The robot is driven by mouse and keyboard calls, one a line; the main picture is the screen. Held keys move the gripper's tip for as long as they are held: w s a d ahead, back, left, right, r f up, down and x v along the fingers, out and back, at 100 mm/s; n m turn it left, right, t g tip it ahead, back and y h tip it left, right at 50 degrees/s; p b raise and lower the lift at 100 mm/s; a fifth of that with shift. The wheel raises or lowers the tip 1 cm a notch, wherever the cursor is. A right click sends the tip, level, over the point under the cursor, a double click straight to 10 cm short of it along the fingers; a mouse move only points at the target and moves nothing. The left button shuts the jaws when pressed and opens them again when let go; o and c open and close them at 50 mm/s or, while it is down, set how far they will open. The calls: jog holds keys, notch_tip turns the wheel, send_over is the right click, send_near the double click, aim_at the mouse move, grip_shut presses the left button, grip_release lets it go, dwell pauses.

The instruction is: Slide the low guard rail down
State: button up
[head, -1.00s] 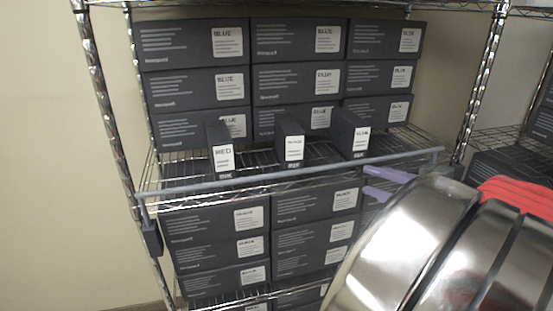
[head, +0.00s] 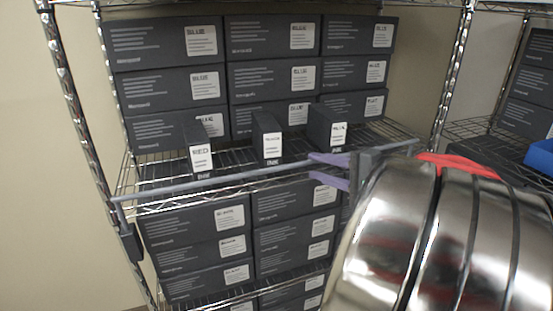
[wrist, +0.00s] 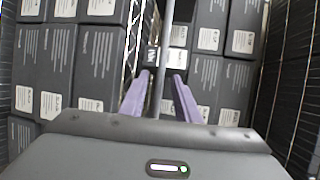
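The low guard rail (head: 240,179) is a thin grey bar across the front of the wire shelf, below three small upright ink boxes. In the head view it slopes up to the right, with a dark bracket (head: 131,242) at its left end. My gripper (head: 314,169) has two purple fingers at the right part of the rail. In the wrist view the rail (wrist: 164,60) runs between the fingers (wrist: 162,76), with a visible gap on both sides. The fingers are open, around the rail but not closed on it.
Stacks of dark boxes labelled blue (head: 262,79) stand behind the small boxes, including the one labelled red (head: 201,158). More boxes (head: 293,201) fill the shelf below. Chrome posts (head: 72,120) frame the rack. A blue item (head: 541,155) is at the far right.

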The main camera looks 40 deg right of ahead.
aim_at(309, 164)
jog(key=shift+x, duration=2.3)
grip_shut()
